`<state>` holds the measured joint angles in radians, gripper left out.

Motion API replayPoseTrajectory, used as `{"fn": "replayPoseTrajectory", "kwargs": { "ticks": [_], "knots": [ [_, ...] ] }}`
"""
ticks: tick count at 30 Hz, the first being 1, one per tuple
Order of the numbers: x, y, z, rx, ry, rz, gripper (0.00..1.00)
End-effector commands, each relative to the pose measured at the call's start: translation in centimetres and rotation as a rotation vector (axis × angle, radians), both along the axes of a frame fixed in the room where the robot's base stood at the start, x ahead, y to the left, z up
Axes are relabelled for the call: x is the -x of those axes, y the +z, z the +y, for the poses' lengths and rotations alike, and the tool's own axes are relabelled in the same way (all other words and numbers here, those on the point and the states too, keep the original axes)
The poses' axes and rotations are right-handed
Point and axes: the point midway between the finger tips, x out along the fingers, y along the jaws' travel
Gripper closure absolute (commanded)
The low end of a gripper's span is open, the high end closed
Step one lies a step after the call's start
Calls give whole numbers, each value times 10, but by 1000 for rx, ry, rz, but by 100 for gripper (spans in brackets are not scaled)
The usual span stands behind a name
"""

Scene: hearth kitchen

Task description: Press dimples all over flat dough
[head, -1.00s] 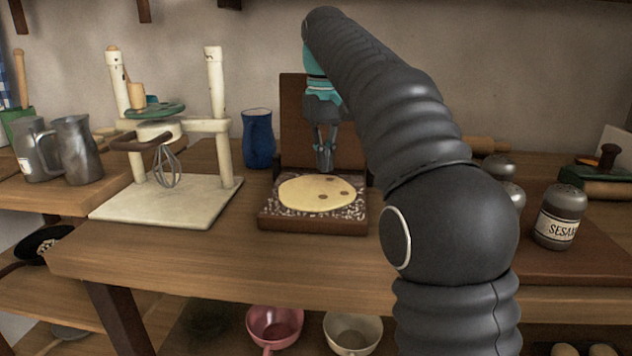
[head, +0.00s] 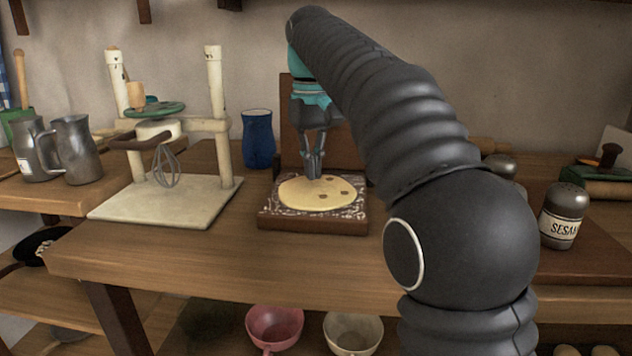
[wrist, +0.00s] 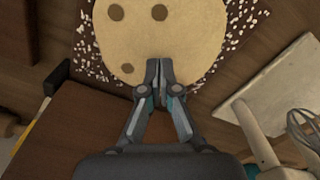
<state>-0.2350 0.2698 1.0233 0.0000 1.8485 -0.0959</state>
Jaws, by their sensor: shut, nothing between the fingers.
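The flat round dough (head: 318,197) lies pale yellow on a dark, flour-flecked board (head: 313,226) on the wooden table. It also shows in the wrist view (wrist: 185,48), with three dark round dimples in it, grouped on one side. My gripper (head: 313,177) is shut and empty, pointing down at the far part of the dough. In the wrist view its fingertips (wrist: 159,66) overlap the dough's edge region. I cannot tell whether the tips touch the dough, and the spot right under them is hidden.
A cream stand with a whisk (head: 165,165) is left of the board, and a blue vase (head: 258,139) stands behind. A dark upright panel (head: 345,143) rises behind the dough. A sesame shaker (head: 563,215) is at the right. The table front is clear.

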Motion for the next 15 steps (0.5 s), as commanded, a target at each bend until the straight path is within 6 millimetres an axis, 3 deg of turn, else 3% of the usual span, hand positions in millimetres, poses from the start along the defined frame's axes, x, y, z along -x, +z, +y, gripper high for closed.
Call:
{"fn": "replayPoseTrajectory", "kwargs": {
  "ticks": [15],
  "knots": [
    [0,-17,0,0,0,0,100]
  ]
}}
